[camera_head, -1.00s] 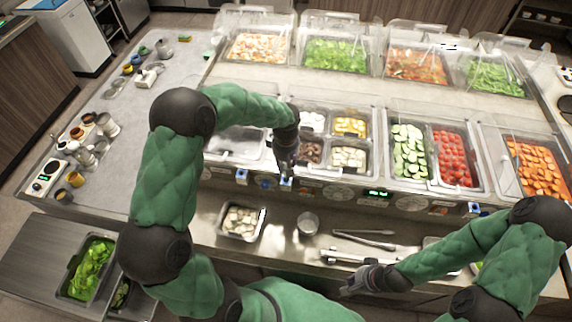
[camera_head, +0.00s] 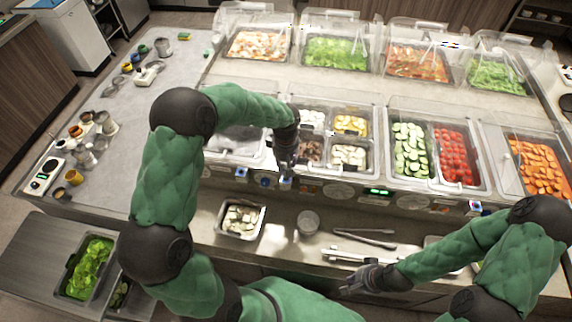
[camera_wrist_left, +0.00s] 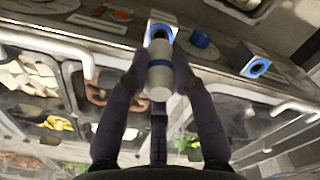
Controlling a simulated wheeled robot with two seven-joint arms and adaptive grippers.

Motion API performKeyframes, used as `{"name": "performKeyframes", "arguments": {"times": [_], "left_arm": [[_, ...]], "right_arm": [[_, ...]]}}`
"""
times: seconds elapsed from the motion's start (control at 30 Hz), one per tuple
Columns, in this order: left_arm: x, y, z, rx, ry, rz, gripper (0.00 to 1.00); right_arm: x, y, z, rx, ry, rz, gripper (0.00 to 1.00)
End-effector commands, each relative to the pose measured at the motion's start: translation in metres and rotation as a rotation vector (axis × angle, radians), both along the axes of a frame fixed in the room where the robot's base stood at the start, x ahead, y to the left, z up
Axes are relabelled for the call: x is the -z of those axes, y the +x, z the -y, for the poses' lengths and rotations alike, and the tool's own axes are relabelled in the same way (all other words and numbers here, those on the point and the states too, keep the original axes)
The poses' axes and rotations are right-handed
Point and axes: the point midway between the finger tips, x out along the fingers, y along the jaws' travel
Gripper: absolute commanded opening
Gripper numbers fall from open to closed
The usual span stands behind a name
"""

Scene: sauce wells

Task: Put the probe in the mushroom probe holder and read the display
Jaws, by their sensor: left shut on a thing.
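My left gripper (camera_wrist_left: 157,82) is shut on the probe (camera_wrist_left: 160,72), a grey cylinder with a blue band. The probe's far end is at a grey holder with a blue ring (camera_wrist_left: 162,32) in the left wrist view; how deep it sits is hidden. A second blue-ringed holder (camera_wrist_left: 256,68) stands to the right there, empty. In the head view my left gripper (camera_head: 285,168) is at the counter's front panel, below the wells with brown pieces (camera_head: 309,151) and pale slices (camera_head: 348,156). A green-lit display (camera_head: 378,191) is too small to read. My right gripper (camera_head: 350,286) is low by the front ledge; its fingers are unclear.
A pan of pale pieces (camera_head: 240,221), a clear round cup (camera_head: 308,222) and tongs (camera_head: 365,239) lie on the front ledge. Clear lids cover the rear pans. Wells of cucumber (camera_head: 410,150) and tomato (camera_head: 452,157) are to the right. Cups and a scale (camera_head: 45,176) stand at left.

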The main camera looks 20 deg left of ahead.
Motion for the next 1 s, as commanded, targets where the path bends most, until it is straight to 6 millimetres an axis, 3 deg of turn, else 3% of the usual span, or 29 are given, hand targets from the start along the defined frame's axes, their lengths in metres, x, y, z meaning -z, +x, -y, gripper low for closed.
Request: {"name": "performKeyframes", "arguments": {"times": [1.0], "left_arm": [[0.021, 0.000, 0.000, 0.000, 0.000, 0.000, 0.00]], "right_arm": [[0.018, 0.000, 0.000, 0.000, 0.000, 0.000, 0.00]]}}
